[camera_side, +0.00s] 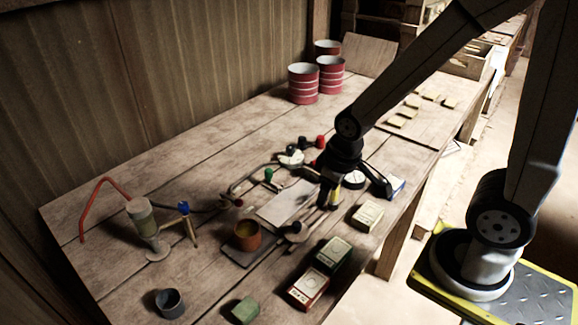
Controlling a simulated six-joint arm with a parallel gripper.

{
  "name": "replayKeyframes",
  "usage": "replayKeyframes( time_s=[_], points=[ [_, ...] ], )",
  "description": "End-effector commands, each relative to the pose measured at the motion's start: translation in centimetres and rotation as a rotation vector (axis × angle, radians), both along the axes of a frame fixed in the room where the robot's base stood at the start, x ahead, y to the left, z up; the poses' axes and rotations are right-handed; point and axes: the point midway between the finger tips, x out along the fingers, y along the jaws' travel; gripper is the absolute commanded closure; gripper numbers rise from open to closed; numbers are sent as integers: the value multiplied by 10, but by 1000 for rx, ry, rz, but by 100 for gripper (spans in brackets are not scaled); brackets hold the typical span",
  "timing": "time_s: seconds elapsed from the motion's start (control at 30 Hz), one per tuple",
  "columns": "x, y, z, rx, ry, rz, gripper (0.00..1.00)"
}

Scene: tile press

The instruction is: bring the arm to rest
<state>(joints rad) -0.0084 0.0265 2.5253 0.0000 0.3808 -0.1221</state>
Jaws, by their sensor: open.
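My gripper (328,193) hangs from my dark arm, pointing down over the right part of the wooden table (215,138). Its jaws are open, and I see nothing held between them. A flat light-grey plate (287,203) lies just to the left of the gripper. A pale box (367,215) stands to the right of the gripper, apart from it. Whether the fingertips touch the table or the plate is hard to tell.
Green (333,254) and red (308,288) boxes and an orange-brown pot (247,235) stand in front. A glass vessel (143,222) with a red hose is at left. Striped red cans (303,83) stand at the back; small tiles (403,112) lie behind my arm. The back-left tabletop is clear.

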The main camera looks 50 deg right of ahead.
Motion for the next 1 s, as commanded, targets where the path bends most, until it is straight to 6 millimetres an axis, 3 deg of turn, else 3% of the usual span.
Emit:
replayKeyframes(
  time_s=[0.23, 1.0],
  points=[
    [-7, -3, 0, 27, -22, -127, 32],
    [-7, -2, 0, 27, -22, -127, 32]
  ],
)
